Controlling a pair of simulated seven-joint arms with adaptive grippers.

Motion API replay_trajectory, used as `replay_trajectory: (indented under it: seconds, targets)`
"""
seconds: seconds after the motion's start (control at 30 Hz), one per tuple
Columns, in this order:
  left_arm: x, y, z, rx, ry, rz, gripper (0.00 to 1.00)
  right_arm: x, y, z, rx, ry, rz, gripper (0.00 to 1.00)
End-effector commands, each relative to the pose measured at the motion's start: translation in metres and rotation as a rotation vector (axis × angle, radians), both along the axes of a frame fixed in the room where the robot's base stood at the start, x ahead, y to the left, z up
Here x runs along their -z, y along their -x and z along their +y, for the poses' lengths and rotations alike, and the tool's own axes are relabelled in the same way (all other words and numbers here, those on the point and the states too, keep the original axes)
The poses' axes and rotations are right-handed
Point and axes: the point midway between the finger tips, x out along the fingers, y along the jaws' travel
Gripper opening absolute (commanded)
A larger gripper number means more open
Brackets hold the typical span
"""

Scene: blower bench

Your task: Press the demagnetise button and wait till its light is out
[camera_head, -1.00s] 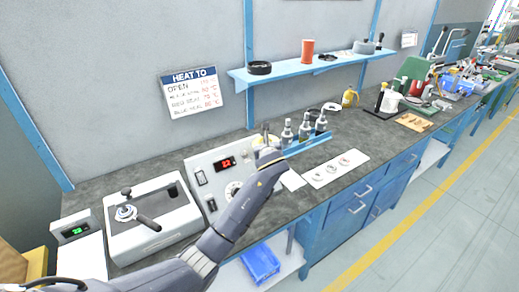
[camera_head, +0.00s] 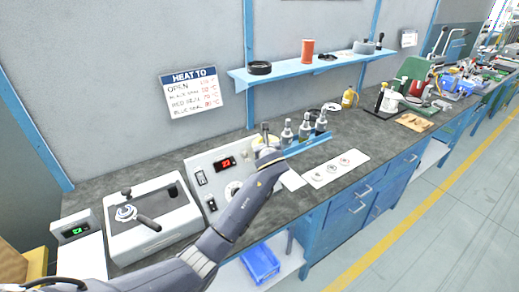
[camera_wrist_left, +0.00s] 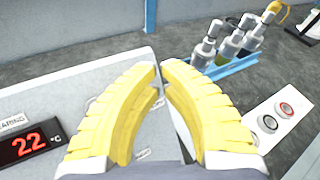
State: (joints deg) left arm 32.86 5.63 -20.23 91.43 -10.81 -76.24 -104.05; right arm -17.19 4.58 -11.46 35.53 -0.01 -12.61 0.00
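The grey control box (camera_head: 222,152) on the bench has a red number display (camera_head: 226,163), dark switches on its face and a pale round part (camera_head: 233,189) partly behind my arm. In the left wrist view the display (camera_wrist_left: 30,144) reads 22 °C. I cannot pick out the demagnetise button or its light; small labels show near and between the fingers, and the fingers cover part of the box. My left gripper (camera_head: 268,156) is over the box's right side. Its yellow fingers (camera_wrist_left: 160,72) are shut at the tips with nothing seen between them. My right gripper is out of view.
A white machine (camera_head: 150,222) with a black lever stands left of the box, beside a small green display (camera_head: 76,231). Several bottles (camera_head: 304,130) stand in a blue rack to the right, near a white card (camera_head: 335,168) with small rings. A blue shelf (camera_head: 290,72) hangs above.

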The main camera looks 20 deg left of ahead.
Motion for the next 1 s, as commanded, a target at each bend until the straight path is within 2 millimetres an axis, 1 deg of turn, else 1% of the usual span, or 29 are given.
replay_trajectory:
  seconds: [0.23, 1.0]
  targets:
    - [0.0046, -0.0028, 0.0033, 0.000, -0.001, 0.000, 0.00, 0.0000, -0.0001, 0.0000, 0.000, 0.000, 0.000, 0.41]
    - [0.0066, -0.0044, 0.0053, 0.000, -0.001, 0.000, 0.00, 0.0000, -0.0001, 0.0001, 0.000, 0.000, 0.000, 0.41]
